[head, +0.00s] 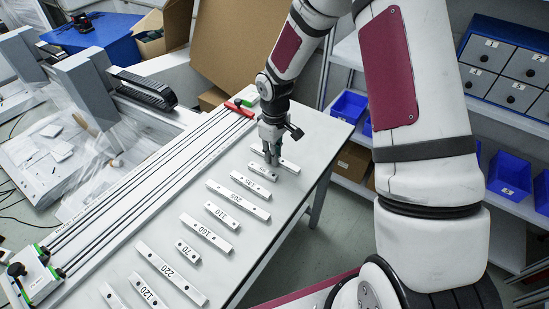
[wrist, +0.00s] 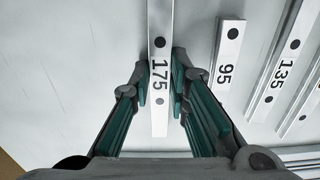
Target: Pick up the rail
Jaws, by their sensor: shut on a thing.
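The rail marked 175 (wrist: 159,112) is a long white bar with dark holes. It runs upward out of the wrist view between the two green-padded fingers of my gripper (wrist: 160,88). The gripper is shut on it near its numbered end. In the head view my gripper (head: 271,160) points down at the far end of the row of rails, and the 175 rail (head: 290,166) shows partly behind the fingers. Its number is hidden there. I cannot tell whether it touches the table.
The 95 rail (wrist: 228,68) lies close beside it, then the 135 rail (wrist: 283,67). Several more rails, such as the 220 rail (head: 170,273), lie along the white table (head: 318,130). A long track (head: 150,190) runs along the left. Shelves with blue bins (head: 510,174) stand right.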

